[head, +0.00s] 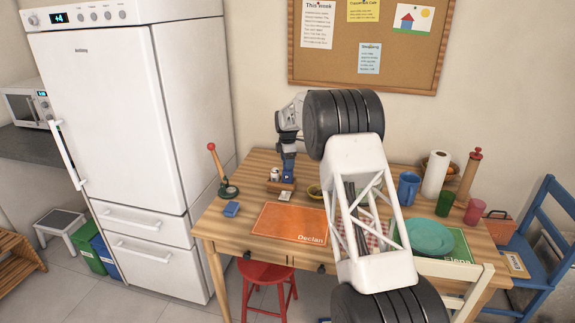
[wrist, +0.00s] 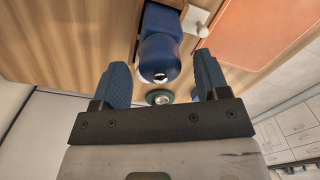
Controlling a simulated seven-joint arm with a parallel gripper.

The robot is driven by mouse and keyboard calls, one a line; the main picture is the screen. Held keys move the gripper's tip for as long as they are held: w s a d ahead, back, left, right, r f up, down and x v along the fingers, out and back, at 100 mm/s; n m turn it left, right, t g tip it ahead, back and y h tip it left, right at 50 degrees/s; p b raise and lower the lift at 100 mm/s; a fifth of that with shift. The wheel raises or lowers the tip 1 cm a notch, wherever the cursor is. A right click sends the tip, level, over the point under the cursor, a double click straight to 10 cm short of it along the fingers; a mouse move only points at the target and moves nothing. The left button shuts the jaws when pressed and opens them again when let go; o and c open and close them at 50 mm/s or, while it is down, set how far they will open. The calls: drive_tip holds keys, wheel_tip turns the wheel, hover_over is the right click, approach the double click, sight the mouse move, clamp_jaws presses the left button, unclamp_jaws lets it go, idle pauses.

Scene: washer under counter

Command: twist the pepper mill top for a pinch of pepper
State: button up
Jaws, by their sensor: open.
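The fingers are open, with a gap showing on each side of the mill's head. In the head view my gripper (head: 288,172) is low over the wooden tray (head: 279,187) at the back left of the table. There the mill is hard to tell apart from the blue fingers.
A white shaker (head: 274,174) stands close beside the mill. A red-knobbed wooden stick on a green base (head: 228,191) and a blue block (head: 232,209) are to the left. The orange placemat (head: 288,222) lies in front. Mugs and a plate (head: 428,236) are at right.

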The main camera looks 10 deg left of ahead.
drive_tip(key=shift+f, duration=0.8)
drive_tip(key=c, duration=0.9)
